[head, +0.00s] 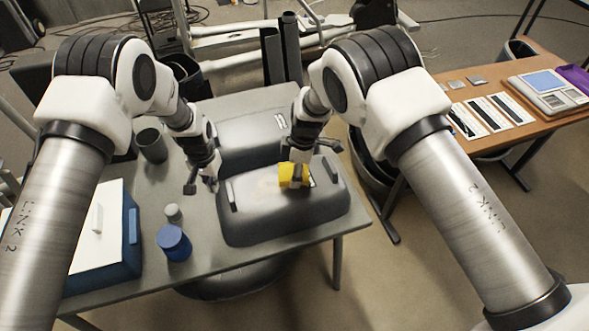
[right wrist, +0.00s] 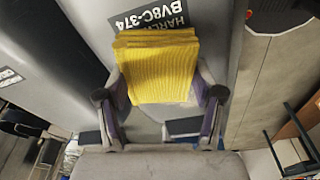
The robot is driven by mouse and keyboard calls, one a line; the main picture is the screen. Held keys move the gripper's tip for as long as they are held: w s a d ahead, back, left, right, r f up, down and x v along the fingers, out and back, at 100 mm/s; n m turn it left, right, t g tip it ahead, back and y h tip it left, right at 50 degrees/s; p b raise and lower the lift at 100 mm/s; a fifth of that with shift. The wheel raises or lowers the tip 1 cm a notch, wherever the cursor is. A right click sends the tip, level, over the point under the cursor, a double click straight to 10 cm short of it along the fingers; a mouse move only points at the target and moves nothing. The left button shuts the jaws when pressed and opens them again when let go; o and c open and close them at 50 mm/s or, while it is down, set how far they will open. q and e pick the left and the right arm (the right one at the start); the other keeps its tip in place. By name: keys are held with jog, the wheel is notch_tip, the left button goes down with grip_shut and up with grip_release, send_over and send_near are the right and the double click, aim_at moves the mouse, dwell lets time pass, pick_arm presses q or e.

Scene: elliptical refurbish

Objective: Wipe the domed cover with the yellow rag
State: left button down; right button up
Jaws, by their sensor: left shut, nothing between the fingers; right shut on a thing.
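The domed cover (head: 252,211) is a grey rounded shell lying on the grey table, with a dark pad near its left end. The yellow rag (head: 290,174) is on top of the cover toward its right half. My right gripper (head: 298,180) is shut on the rag, low over the cover's top. In the right wrist view the folded rag (right wrist: 158,70) sits between the two fingers, beside a dark label reading "BV8C-374" (right wrist: 148,22). Contact between rag and cover looks close. My left gripper (head: 202,186) is shut and empty, just left of the cover's left end.
A second grey cover (head: 245,135) lies behind. A blue-lidded jar (head: 174,242), a small grey cap (head: 173,212), a dark cup (head: 151,145) and a blue-and-white box (head: 120,250) stand on the table's left. A wooden side table (head: 520,130) stands at right.

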jog(key=shift+f, duration=0.95)
jog(key=shift+d, duration=0.1)
jog(key=shift+w+d, duration=0.6)
jog(key=shift+d, duration=1.6)
jog(key=shift+w+d, duration=0.55)
jog(key=shift+d, duration=1.7)
jog(key=shift+w+d, duration=0.6)
jog(key=shift+d, duration=1.6)
jog(key=shift+s, duration=0.15)
jog(key=shift+s+a, duration=0.6)
jog(key=shift+a, duration=1.65)
jog(key=shift+s+a, duration=0.65)
jog(key=shift+a, duration=1.6)
jog(key=shift+s+a, duration=0.6)
jog(key=shift+a, duration=1.65)
jog(key=shift+w+d, duration=0.6)
jog(key=shift+d, duration=1.65)
jog(key=shift+w+d, duration=0.65)
jog(key=shift+d, duration=1.6)
jog(key=shift+w+d, duration=0.6)
jog(key=shift+d, duration=1.65)
notch_tip(320, 180, up, 6)
